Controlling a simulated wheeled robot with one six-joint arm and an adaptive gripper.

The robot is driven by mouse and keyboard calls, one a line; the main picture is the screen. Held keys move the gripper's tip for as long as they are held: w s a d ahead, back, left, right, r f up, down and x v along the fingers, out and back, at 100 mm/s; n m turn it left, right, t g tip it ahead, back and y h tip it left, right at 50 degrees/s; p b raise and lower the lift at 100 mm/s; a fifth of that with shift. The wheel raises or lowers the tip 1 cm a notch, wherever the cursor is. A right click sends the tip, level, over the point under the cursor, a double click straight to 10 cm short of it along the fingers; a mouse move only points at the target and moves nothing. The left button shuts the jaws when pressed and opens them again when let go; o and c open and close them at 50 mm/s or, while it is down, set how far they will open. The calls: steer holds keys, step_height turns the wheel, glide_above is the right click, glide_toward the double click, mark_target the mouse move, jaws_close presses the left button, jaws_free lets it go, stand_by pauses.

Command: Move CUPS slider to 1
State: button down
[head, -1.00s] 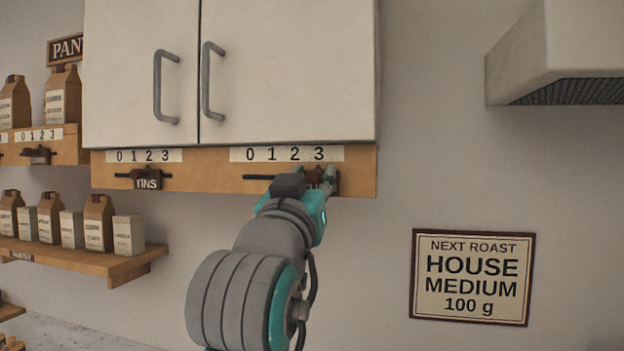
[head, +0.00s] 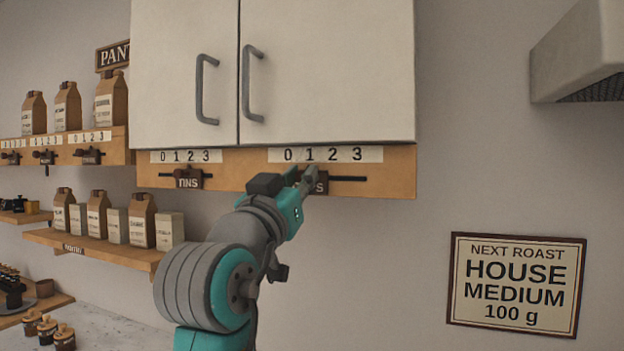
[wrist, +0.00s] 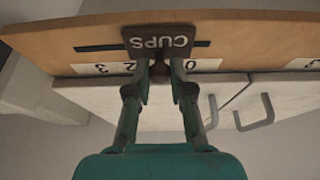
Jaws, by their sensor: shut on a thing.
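The CUPS slider (head: 321,187) is a dark brown tag on a slot in the wooden rail below the white cabinet. In the head view it sits below the 1 of its number strip (head: 333,154), partly covered by my gripper (head: 304,180). In the wrist view the CUPS tag (wrist: 160,42) shows upside down, between the 2 and the 0, with the 1 hidden behind the fingers. My gripper (wrist: 160,70) is shut on the slider's knob (wrist: 160,75), which shows just between the fingertips.
The TINS slider (head: 188,179) sits left on the same rail, near its 1 and 2. Shelves with paper bags (head: 141,220) are further left. A range hood (head: 585,50) is at upper right. The wall around the roast sign (head: 515,284) is clear.

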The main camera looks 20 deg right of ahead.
steer(key=c, duration=1)
jaws_free()
steer(key=shift+c, duration=0.2)
steer(key=v, duration=1.2)
